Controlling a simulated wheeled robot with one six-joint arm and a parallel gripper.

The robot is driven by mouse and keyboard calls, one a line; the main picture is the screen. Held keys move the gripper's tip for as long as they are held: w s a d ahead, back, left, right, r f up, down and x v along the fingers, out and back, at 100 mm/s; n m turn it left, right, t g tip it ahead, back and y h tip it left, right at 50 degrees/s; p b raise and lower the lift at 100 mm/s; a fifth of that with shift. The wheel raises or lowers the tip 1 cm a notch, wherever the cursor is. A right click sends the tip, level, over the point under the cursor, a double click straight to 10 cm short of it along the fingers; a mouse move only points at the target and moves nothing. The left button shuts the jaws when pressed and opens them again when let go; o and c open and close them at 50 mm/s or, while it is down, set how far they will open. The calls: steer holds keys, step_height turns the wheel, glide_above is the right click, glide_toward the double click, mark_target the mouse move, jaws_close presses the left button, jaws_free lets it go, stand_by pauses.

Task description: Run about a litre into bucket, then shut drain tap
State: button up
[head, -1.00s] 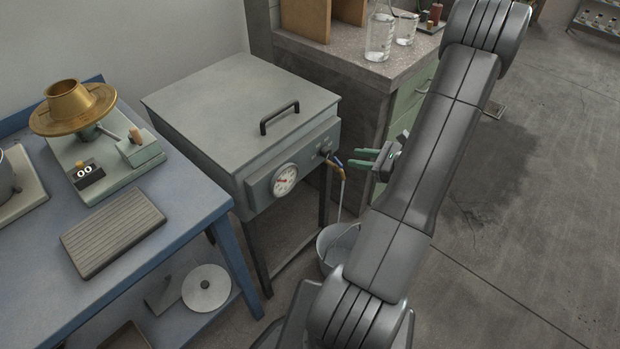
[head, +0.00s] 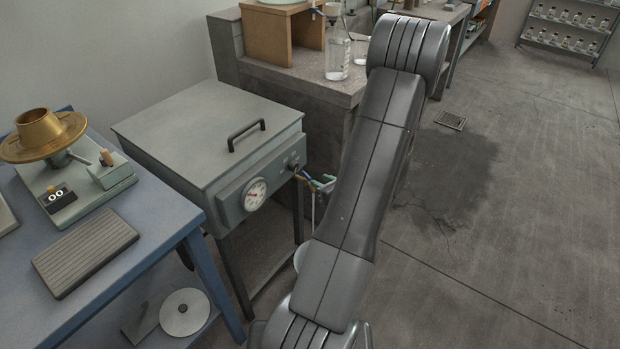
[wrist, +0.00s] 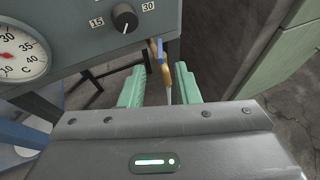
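The drain tap (head: 307,178) is brass with a blue lever, low on the right front of the grey water bath (head: 205,140). In the wrist view the tap (wrist: 165,68) shows between my green fingers. My gripper (head: 324,183) is open around or just short of it; I see no clear contact. A thin pale stream (head: 313,210) hangs below the tap, so it appears to be running. The grey bucket (head: 299,258) stands on the floor below, mostly hidden by my arm; its water level cannot be seen.
A dial thermometer (head: 255,194) and a knob (wrist: 125,18) sit on the bath's front. A blue bench (head: 165,215) stands at left. A stone counter (head: 300,75) with glass bottles stands behind. The floor at right is open, with a dark patch and a drain grate (head: 450,120).

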mark_target(306, 176)
steer(key=x, duration=0.6)
steer(key=shift+w+a, duration=0.2)
steer(key=shift+w, duration=0.05)
steer(key=shift+f, duration=0.15)
jaws_close()
